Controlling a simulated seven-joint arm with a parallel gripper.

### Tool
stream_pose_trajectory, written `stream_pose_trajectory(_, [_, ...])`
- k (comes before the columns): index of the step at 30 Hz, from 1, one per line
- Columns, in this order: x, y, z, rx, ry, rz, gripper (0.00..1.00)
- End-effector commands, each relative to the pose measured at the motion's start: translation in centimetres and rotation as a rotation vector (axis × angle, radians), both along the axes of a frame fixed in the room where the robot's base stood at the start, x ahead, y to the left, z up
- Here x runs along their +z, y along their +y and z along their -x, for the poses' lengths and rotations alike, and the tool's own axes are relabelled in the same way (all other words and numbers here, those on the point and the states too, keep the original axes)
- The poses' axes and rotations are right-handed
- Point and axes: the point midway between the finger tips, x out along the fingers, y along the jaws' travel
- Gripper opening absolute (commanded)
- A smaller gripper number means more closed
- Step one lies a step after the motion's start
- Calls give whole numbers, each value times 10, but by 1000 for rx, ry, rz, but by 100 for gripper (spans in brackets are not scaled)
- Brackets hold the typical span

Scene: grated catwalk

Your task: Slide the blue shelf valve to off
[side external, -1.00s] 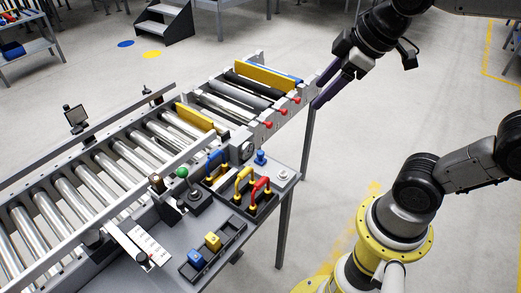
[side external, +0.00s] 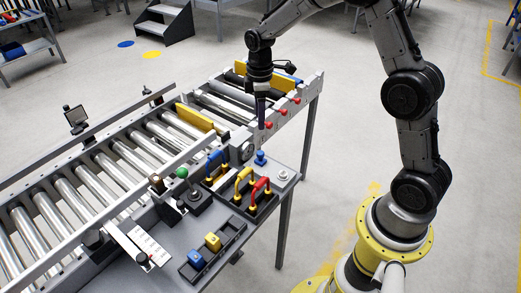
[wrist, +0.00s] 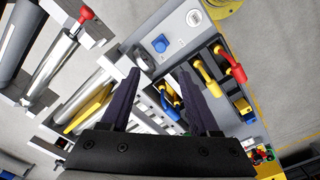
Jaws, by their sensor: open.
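Several blue parts are near me; I cannot tell which is the shelf valve. A blue block (side external: 195,258) sits beside a yellow block (side external: 213,241) in a long black tray (side external: 229,241) at the table's front. A blue handle (side external: 215,160) stands beside a yellow handle (side external: 243,181) and a red handle (side external: 260,189). A small blue knob (side external: 261,157) is on the table's far corner; it also shows in the wrist view (wrist: 160,43). My gripper (side external: 261,125) points down near the conveyor's end, apart from these parts. In the wrist view its fingers (wrist: 160,72) are open and empty.
The roller conveyor (side external: 92,172) runs along the table's left side. Red knobs (side external: 282,113) line its end rail. A green-topped lever (side external: 181,173) stands beside the handles. A white label (side external: 149,245) lies left of the tray.

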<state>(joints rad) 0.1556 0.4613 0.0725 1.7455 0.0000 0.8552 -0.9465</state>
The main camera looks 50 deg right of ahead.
Motion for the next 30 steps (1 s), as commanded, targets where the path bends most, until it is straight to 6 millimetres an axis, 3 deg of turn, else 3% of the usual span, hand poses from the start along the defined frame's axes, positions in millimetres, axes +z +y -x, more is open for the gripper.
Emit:
stream_pose_trajectory(8, [-31,-2,2,-6,13,-2,62])
stream_pose_trajectory(21, [-114,-1,3,-5,12,-2,62])
stream_pose_trajectory(30, [-139,-2,2,-6,7,-1,62])
